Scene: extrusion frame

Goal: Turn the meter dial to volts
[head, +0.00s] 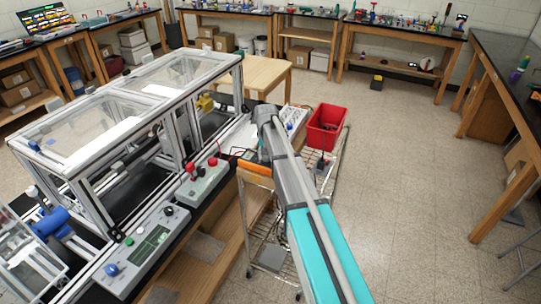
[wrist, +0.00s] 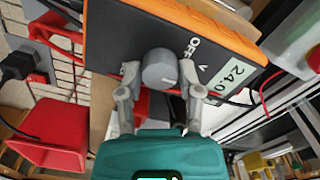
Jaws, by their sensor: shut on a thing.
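The meter (wrist: 110,35) has an orange case and a dark face, and it fills the upper part of the wrist view. Its grey round dial (wrist: 158,62) sits between the two fingertips of my gripper (wrist: 160,76), which is shut on it. The labels OFF and V are printed beside the dial, to its right in the picture. I cannot tell exactly which label the dial's mark points at. In the head view a small orange part of the meter (head: 256,168) shows beside my arm, which hides the dial and the gripper.
A red bin (head: 326,126) stands on the wire cart right of my arm. The aluminium extrusion frame (head: 185,110) stands to the left, with a grey control box (head: 152,244) and a smaller box with red knobs (head: 203,182) along its front. The floor to the right is open.

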